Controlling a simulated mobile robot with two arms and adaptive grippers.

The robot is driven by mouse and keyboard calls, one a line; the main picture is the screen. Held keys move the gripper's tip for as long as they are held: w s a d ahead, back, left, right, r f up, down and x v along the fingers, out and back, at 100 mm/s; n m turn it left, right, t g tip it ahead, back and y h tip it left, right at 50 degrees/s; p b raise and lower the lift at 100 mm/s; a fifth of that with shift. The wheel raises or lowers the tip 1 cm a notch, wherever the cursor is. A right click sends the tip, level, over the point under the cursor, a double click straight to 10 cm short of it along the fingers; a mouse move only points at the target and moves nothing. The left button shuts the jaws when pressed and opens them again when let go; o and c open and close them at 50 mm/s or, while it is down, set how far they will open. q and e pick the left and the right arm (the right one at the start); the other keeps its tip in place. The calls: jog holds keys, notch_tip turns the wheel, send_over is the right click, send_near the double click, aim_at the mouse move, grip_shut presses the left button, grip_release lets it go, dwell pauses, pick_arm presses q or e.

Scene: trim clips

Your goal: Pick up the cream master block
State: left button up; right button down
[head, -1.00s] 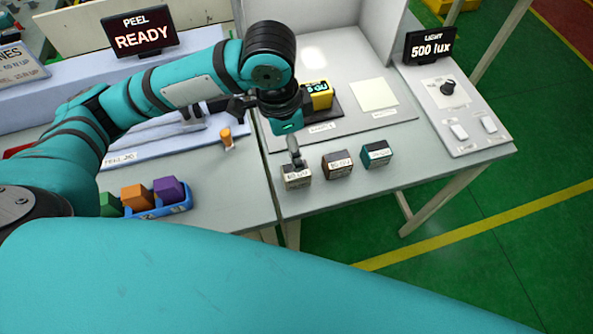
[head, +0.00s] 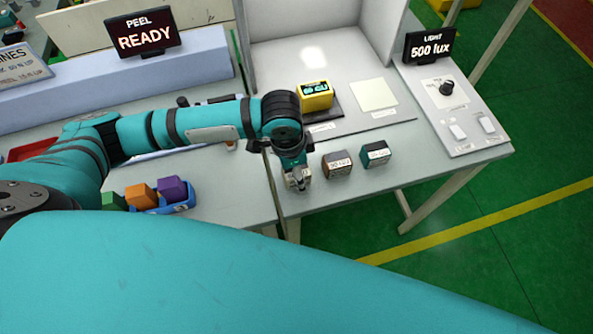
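The cream master block (head: 305,184) is at the front left of the light-booth table, mostly hidden by my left gripper. My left gripper (head: 297,183) points down onto the block, with a grey finger in front of it. I cannot tell whether the fingers touch or squeeze the block, or whether it is lifted. A brown block (head: 337,165) and a dark teal block (head: 376,154) stand to its right, both labelled. My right gripper is not in view.
A yellow gauge (head: 315,96) stands behind, beside a pale square card (head: 374,94). A control panel (head: 452,110) with a knob lies to the right. A blue tray (head: 180,207) holds green, orange and purple blocks at left. The table's front edge is close.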

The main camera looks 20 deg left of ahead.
pick_arm(q)
jog(key=c, duration=1.3)
jog(key=shift+r, duration=0.15)
